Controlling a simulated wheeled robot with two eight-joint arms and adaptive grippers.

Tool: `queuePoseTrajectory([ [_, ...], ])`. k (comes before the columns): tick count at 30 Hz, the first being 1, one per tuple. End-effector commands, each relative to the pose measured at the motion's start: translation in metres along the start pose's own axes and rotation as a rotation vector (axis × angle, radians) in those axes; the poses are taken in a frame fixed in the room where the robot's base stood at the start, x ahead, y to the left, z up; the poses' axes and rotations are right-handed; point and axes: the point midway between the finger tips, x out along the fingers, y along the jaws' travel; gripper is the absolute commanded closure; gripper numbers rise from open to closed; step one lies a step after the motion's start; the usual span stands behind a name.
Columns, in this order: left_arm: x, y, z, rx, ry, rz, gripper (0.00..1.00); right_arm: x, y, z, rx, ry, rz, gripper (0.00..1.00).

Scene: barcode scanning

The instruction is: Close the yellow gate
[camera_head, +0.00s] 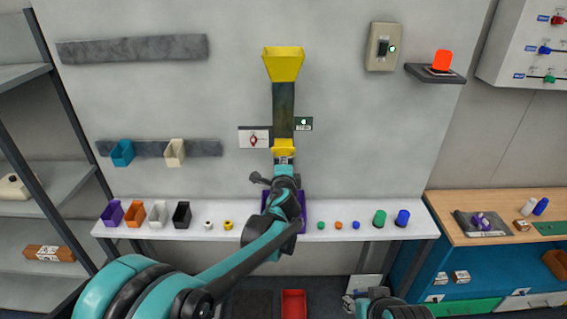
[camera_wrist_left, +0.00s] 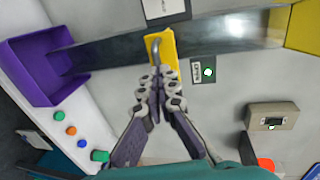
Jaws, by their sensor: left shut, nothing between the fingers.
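The yellow gate (camera_head: 284,147) sits near the lower end of the dark vertical chute (camera_head: 283,108) on the wall. In the left wrist view the gate (camera_wrist_left: 168,50) is a yellow piece across the metal chute (camera_wrist_left: 110,52), with a grey hooked handle (camera_wrist_left: 155,52) on it. My left gripper (camera_head: 284,163) is just below the gate; in the left wrist view its fingers (camera_wrist_left: 158,75) are together, with the tips close to the handle. I cannot tell whether they touch it. My right gripper is not visible; only part of my right arm shows at the bottom.
A yellow funnel (camera_head: 284,64) tops the chute. A purple bin (camera_wrist_left: 38,68) sits at its lower end, partly behind my left arm in the head view. The white shelf (camera_head: 340,231) holds small bins and coloured pieces. A small panel with a lit green dot (camera_head: 303,123) is beside the chute.

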Motion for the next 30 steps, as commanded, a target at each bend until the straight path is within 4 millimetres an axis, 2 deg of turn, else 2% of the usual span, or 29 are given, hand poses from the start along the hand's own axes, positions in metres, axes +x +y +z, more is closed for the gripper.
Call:
queuePoseTrajectory([
  [4, 0.012, -0.001, 0.0, -0.001, -0.001, 0.0, 1.0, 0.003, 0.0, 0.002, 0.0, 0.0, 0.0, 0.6],
  [9, 0.05, -0.008, 0.001, -0.001, -0.002, 0.0, 1.0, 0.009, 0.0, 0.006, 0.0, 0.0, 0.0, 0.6],
  [15, 0.077, -0.015, 0.001, 0.0, -0.001, 0.0, 1.0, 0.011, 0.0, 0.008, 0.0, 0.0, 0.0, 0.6],
  [30, 0.076, -0.017, 0.001, 0.0, -0.001, 0.0, 1.0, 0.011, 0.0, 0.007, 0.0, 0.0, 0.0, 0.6],
])
